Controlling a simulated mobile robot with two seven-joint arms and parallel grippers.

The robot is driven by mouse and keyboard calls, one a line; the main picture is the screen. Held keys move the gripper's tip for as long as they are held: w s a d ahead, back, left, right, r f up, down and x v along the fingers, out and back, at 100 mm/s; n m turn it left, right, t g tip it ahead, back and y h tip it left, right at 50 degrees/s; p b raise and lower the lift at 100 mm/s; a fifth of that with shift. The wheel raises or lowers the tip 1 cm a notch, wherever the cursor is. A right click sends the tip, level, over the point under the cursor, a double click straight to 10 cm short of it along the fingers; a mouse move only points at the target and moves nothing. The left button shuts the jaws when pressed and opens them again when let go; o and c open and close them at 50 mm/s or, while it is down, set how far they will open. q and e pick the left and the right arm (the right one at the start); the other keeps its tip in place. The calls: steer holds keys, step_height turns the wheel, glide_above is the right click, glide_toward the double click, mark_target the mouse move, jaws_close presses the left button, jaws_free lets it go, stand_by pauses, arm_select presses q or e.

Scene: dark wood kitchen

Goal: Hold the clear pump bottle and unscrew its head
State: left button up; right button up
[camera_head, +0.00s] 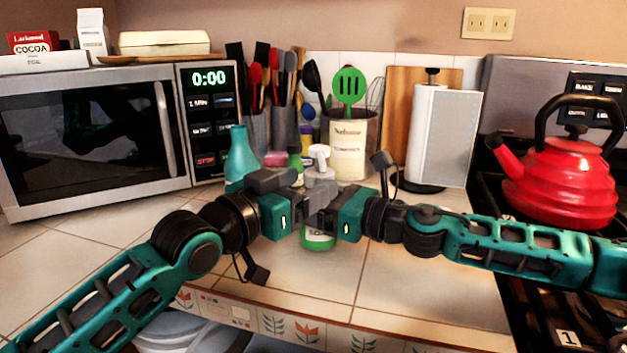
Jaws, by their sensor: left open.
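The clear pump bottle (318,236) stands on the tiled counter near the middle of the head view, with a green label low on it. Its white pump head (319,153) shows above the grippers. My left gripper (299,192) is open at the bottle's left side. My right gripper (325,204) comes in from the right at the bottle's middle. The two grippers overlap in front of the bottle and hide its middle. I cannot tell whether the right fingers are closed on it.
A teal bottle (240,158) and several small bottles stand close behind, with utensil holders and a canister (349,150) further back. A microwave (90,135) is at left, a paper towel roll (442,135) and red kettle (562,180) at right. The front counter is clear.

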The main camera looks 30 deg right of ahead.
arm_select(q)
steer(key=shift+v, duration=1.05)
steer(key=shift+s+a, duration=0.1)
steer(key=shift+a, duration=0.3)
steer(key=shift+x, duration=3.45)
steer(key=shift+c, duration=0.3)
steer(key=c, duration=1)
steer(key=o, duration=1.1)
steer(key=shift+c, duration=0.2)
